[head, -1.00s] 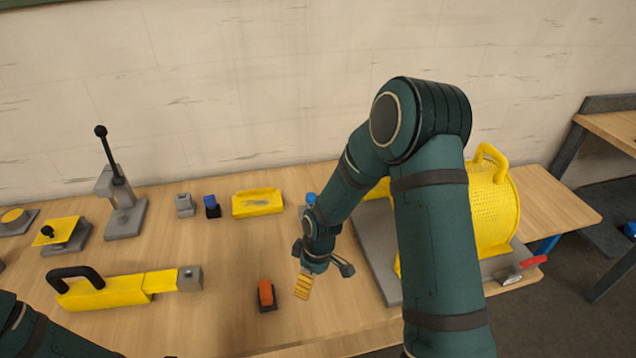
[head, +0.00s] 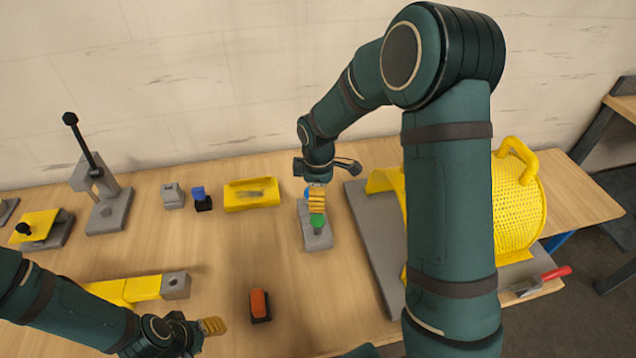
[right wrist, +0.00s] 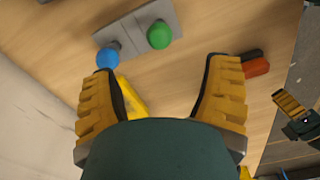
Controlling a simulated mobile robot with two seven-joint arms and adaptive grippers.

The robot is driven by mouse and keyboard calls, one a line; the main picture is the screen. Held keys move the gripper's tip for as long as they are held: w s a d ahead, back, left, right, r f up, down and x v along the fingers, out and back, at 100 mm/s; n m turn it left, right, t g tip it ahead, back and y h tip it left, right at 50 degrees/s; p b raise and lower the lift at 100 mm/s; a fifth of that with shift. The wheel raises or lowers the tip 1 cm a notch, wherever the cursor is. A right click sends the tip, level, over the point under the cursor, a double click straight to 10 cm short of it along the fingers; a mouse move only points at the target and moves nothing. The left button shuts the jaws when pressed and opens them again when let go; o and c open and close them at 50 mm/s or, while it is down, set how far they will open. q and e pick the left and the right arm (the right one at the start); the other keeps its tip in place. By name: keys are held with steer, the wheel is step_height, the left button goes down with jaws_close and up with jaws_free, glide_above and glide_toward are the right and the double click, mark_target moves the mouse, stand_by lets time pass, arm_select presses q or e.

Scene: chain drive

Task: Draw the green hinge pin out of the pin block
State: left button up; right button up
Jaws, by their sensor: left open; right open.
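The green hinge pin (head: 318,219) shows its round green head above the grey pin block (head: 317,240) in the head view. In the right wrist view the green head (right wrist: 159,35) stands on the grey block (right wrist: 134,26), beside a blue knob (right wrist: 108,55). My right gripper (head: 317,200) is open and empty just behind and above the green head. Its two yellow fingers (right wrist: 163,70) are spread in the wrist view, and the pin lies beyond their tips, not between them. My left gripper (head: 212,326) is low at the front left, away from the block.
An orange block (head: 259,305) lies in front of the pin block. A yellow tray (head: 252,195) stands to its left, and a grey base with a yellow mesh guard (head: 520,205) to its right. The table is clear between the tray and the orange block.

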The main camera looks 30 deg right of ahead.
mark_target(318, 216)
step_height(318, 216, down, 11)
steer(key=shift+w+f+b, duration=0.1)
steer(key=shift+b, duration=0.3)
steer(key=shift+c, duration=0.2)
jaws_close()
